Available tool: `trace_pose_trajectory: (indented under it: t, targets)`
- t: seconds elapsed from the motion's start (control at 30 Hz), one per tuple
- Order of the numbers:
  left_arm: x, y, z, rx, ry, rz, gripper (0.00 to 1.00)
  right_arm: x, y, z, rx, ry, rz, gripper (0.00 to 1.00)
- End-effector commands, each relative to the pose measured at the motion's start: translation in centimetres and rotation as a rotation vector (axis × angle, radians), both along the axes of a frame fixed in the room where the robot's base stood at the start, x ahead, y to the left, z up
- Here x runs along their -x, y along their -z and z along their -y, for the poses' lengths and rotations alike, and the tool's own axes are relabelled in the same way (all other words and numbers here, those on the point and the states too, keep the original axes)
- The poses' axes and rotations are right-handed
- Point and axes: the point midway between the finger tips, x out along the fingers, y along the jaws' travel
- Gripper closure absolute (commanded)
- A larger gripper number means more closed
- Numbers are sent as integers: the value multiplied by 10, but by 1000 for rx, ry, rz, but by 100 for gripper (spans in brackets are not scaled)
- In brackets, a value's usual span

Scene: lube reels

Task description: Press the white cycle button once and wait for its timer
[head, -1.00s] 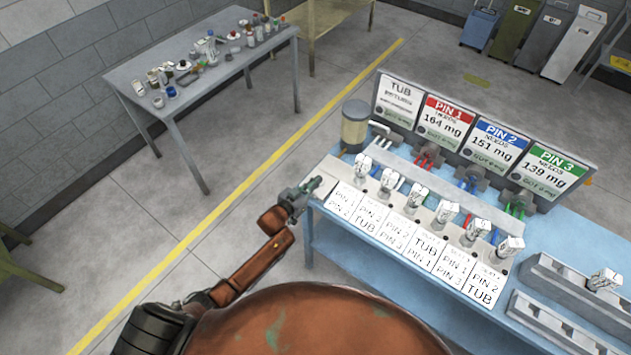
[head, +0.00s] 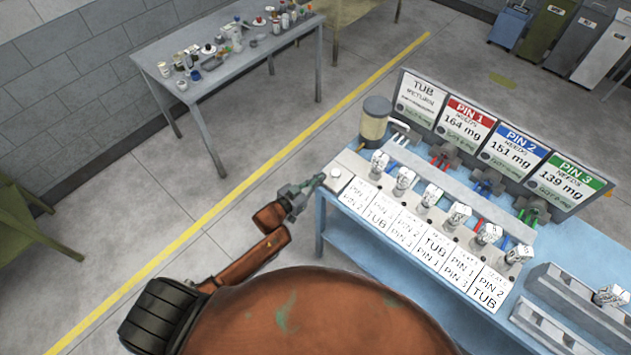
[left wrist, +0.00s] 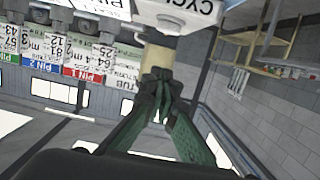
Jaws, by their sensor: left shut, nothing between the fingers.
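The white cycle button (head: 336,173) is a small round knob at the left end of the grey panel (head: 352,162) on the blue bench. In the left wrist view the white button (left wrist: 170,22) shows at the top, by a partly cut-off label reading "CYC" (left wrist: 190,7). My left gripper (head: 320,179) is shut and empty, its tips just left of the button with a small gap that is hard to judge. Its green fingers (left wrist: 160,82) meet below the button in the wrist view. My right gripper is not in view.
A clear tan reservoir (head: 375,122) stands behind the button. A row of white numbered reels (head: 432,193) and label cards (head: 405,228) run to the right. Sign boards (head: 465,122) stand at the back. A grey table (head: 215,92) with small items is far left; the floor between is clear.

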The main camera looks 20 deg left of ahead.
Motion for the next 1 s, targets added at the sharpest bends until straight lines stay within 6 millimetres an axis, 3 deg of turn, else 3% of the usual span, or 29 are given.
trace_pose_trajectory:
  t: [0.23, 1.0]
  targets:
    - [19, -6, -7, 0, -1, 2, 100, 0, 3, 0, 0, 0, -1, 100]
    - [19, -7, -7, 0, 0, 3, 100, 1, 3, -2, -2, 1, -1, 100]
